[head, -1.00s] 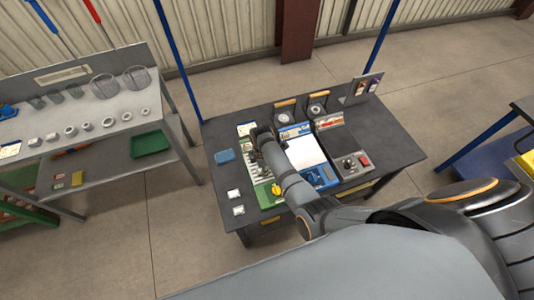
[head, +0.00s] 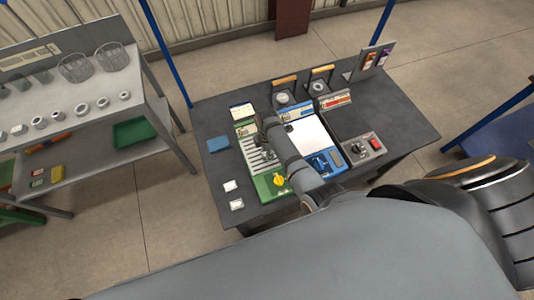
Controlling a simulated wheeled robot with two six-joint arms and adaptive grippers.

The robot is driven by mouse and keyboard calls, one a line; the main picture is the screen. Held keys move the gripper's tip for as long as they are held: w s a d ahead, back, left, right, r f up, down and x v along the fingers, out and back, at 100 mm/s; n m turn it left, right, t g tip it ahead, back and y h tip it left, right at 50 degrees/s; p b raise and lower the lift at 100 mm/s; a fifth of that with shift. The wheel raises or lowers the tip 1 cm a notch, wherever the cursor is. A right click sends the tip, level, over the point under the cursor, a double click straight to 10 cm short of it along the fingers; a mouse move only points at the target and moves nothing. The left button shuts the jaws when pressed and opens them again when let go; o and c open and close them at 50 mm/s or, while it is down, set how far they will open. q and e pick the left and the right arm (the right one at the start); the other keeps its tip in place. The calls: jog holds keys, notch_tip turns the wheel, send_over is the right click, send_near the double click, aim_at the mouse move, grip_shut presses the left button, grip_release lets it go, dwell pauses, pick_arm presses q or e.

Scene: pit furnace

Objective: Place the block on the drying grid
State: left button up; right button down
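The drying grid appears to be the green-framed unit with pale slats (head: 251,154) and a yellow knob, on the left half of the dark table (head: 381,104). My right arm reaches in from the lower right, across the grid's right side. My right gripper (head: 267,153) points down over the slats, small and dark. Its fingers are too small to tell whether they are open or shut, or hold something. I cannot pick out the block with certainty. A flat blue piece (head: 218,144) and two small white pieces (head: 231,186) lie left of the grid. My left gripper is not in view.
Right of the grid stand a blue unit with a white plate (head: 306,133) and a grey control box with a red switch (head: 364,147). Two round-faced devices (head: 282,98) stand behind. A grey shelf (head: 135,76) with rings and baskets stands left.

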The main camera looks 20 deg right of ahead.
jog(key=shift+s+r, duration=0.1)
jog(key=shift+s, duration=0.15)
jog(key=c, duration=1)
grip_release()
jog(key=shift+o, duration=0.2)
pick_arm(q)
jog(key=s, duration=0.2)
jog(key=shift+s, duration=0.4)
pick_arm(e)
notch_tip(320, 180, up, 12)
